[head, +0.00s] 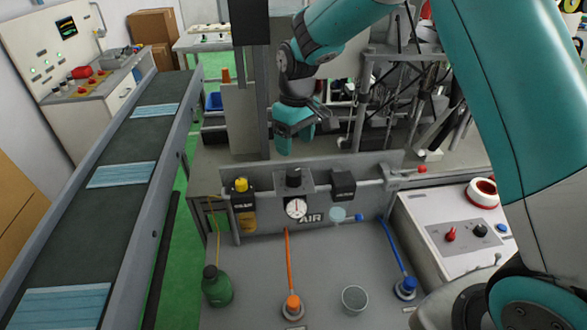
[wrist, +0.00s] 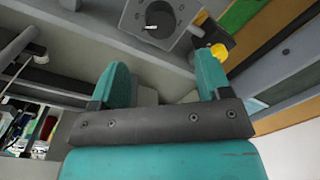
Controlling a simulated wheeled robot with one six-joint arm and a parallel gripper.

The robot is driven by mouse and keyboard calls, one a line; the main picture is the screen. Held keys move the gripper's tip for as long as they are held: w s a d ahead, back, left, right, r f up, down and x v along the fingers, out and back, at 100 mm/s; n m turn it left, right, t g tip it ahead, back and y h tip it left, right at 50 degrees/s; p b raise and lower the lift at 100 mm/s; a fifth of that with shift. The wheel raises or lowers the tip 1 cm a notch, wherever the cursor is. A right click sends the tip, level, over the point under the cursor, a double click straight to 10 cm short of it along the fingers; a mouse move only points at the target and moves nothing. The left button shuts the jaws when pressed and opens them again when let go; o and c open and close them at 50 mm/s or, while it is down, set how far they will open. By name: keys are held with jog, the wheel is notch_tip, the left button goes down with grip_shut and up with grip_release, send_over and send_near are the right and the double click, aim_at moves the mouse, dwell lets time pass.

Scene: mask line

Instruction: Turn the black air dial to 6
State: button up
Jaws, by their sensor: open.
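The black air dial (head: 293,178) sits on top of a grey regulator block on the air panel. In the wrist view a round dark knob with a white mark, apparently the dial (wrist: 158,18), shows at the top edge, beyond my fingertips. A white round gauge (head: 296,208) with a dark needle is below the dial, above the AIR label; its numbers are too small to read. My gripper (head: 294,141) is above and behind the dial, apart from it. In the wrist view its teal fingers (wrist: 160,78) are spread with nothing between them.
A yellow-capped unit (head: 241,190) stands left of the dial and a black box (head: 343,186) right of it. A green bottle (head: 216,286), an orange-capped fitting (head: 292,305) and a clear cup (head: 355,298) stand in front. A conveyor (head: 127,215) with blue masks runs at left.

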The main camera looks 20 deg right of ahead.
aim_at(294, 171)
jog(key=f+p, duration=0.1)
jog(key=f, duration=0.4)
jog(key=f+p, duration=0.1)
jog(key=f, duration=0.4)
jog(key=shift+s+a, duration=0.15)
jog(key=shift+a, duration=0.05)
jog(key=shift+c, duration=0.5)
jog(key=c, duration=0.8)
jog(key=m+b, duration=0.1)
jog(key=m, duration=0.3)
jog(key=shift+m+t+b, duration=0.3)
jog(key=shift+m+b, duration=0.4)
jog(key=shift+m, duration=1.2)
jog(key=shift+r, duration=0.1)
